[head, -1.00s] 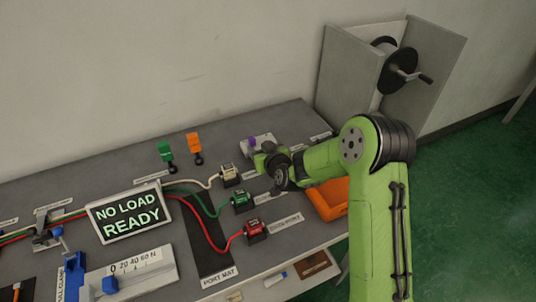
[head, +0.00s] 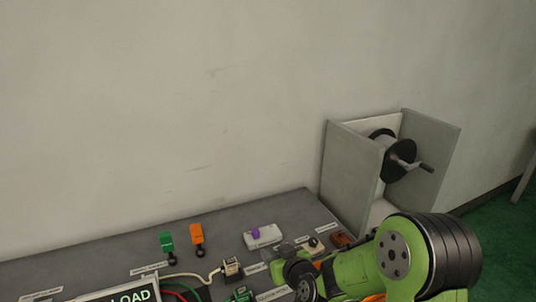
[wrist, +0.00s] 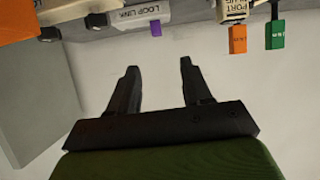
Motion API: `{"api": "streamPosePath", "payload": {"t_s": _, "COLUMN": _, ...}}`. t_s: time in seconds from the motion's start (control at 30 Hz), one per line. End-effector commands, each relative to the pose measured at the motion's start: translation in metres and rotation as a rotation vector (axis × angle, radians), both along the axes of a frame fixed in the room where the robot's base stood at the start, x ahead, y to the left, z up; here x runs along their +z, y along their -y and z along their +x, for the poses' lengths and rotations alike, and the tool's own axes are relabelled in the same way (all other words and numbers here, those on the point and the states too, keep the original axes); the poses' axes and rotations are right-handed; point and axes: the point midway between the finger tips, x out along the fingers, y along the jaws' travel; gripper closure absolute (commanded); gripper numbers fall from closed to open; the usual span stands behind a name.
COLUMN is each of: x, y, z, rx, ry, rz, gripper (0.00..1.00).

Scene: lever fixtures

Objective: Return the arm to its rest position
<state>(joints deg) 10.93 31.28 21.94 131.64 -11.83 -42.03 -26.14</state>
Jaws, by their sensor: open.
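My green arm reaches in from the lower right of the head view, with its wrist end (head: 303,276) over the bench's right part. In the wrist view my gripper (wrist: 158,64) has two dark fingers spread apart with nothing between them. They show against the plain pale wall, and the bench appears along the top of that picture. The fingers are not clear in the head view. My forearm covers part of the bench's right end.
The grey bench (head: 90,255) holds a green block (head: 167,243), an orange block (head: 197,235), a white loop link unit (head: 262,237) and a cream plug (head: 231,268). A grey housing with a cranked reel (head: 395,160) stands at the right. The wall above the bench is clear.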

Motion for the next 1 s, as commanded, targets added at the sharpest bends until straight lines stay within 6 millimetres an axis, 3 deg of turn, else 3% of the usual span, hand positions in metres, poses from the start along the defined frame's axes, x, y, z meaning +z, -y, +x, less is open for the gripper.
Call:
{"api": "streamPosePath", "payload": {"t_s": 0.03, "x": 0.027, "y": 0.003, "z": -0.009, "rx": 0.013, "ry": -0.015, "rz": -0.038, "gripper": 0.51}}
{"api": "streamPosePath", "payload": {"t_s": 0.17, "x": 0.081, "y": 0.026, "z": -0.053, "rx": -0.005, "ry": -0.142, "rz": -0.151, "gripper": 0.51}}
{"api": "streamPosePath", "payload": {"t_s": 0.3, "x": 0.134, "y": 0.062, "z": -0.118, "rx": -0.110, "ry": -0.290, "rz": -0.219, "gripper": 0.51}}
{"api": "streamPosePath", "payload": {"t_s": 0.43, "x": 0.172, "y": 0.094, "z": -0.195, "rx": -0.243, "ry": -0.426, "rz": -0.213, "gripper": 0.51}}
{"api": "streamPosePath", "payload": {"t_s": 0.5, "x": 0.184, "y": 0.108, "z": -0.235, "rx": -0.311, "ry": -0.493, "rz": -0.185, "gripper": 0.51}}
{"api": "streamPosePath", "payload": {"t_s": 0.6, "x": 0.192, "y": 0.119, "z": -0.280, "rx": -0.377, "ry": -0.571, "rz": -0.143, "gripper": 0.51}}
{"api": "streamPosePath", "payload": {"t_s": 0.73, "x": 0.191, "y": 0.124, "z": -0.306, "rx": -0.412, "ry": -0.623, "rz": -0.114, "gripper": 0.51}}
{"api": "streamPosePath", "payload": {"t_s": 1.0, "x": 0.189, "y": 0.125, "z": -0.308, "rx": -0.413, "ry": -0.629, "rz": -0.114, "gripper": 0.51}}
